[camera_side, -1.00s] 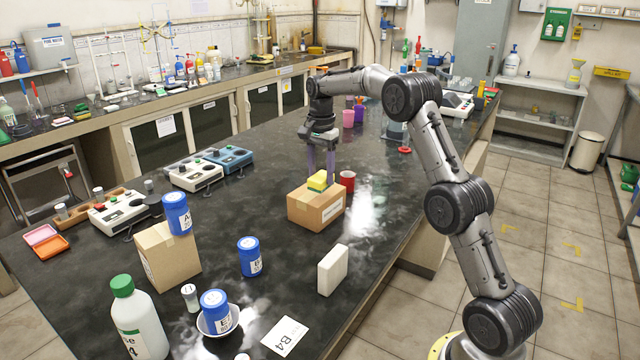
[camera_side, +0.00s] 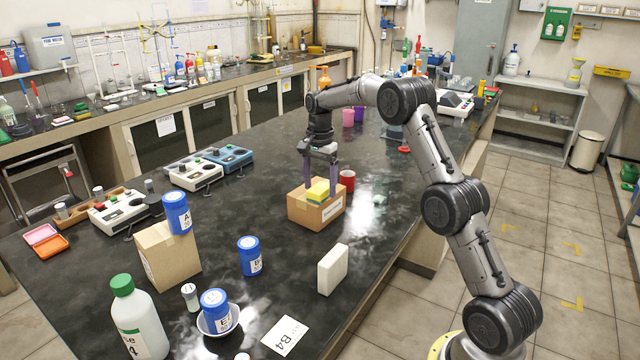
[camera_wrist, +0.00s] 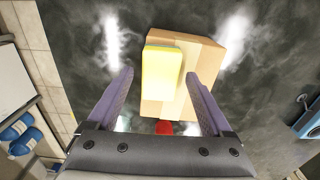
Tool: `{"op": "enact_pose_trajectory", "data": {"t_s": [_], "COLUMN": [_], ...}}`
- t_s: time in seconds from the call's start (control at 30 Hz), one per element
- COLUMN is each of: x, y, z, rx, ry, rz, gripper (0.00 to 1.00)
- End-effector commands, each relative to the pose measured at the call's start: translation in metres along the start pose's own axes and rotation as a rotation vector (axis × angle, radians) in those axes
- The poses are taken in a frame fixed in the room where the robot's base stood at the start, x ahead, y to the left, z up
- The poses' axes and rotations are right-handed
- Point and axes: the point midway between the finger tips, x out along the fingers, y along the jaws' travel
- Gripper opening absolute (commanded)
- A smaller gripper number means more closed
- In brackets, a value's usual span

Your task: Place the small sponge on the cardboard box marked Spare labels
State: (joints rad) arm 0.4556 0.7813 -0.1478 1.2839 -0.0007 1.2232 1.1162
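The small yellow sponge (camera_side: 318,189) with a green underside lies on top of a cardboard box (camera_side: 311,214) near the middle of the bench. The box has a white label on its side, too small to read. In the wrist view the sponge (camera_wrist: 162,70) lies over the left part of the box top (camera_wrist: 205,58), with bare cardboard to its right. My gripper (camera_side: 320,184) is open, its purple fingers spread to either side of the sponge with visible gaps in the wrist view.
A red cup (camera_side: 347,180) stands close behind the box. A white block (camera_side: 333,269), a blue-capped jar (camera_side: 249,257) and another cardboard box (camera_side: 166,257) carrying a blue jar (camera_side: 177,213) stand nearer the camera. Bench left of the sponge's box is clear.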

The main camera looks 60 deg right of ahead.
Motion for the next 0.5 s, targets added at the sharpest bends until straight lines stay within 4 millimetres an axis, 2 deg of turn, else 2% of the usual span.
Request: {"op": "enact_pose_trajectory", "data": {"t_s": [0.27,0.37,0.5], "x": [-0.004,-0.014,-0.04], "y": [0.0,-0.001,-0.001], "z": [0.0,0.0,-0.001], "rx": [0.0,0.0,0.0], "ry": [0.0,0.001,0.002], "rz": [0.0,-0.003,-0.005], "gripper": [0.84,0.84,0.84]}}
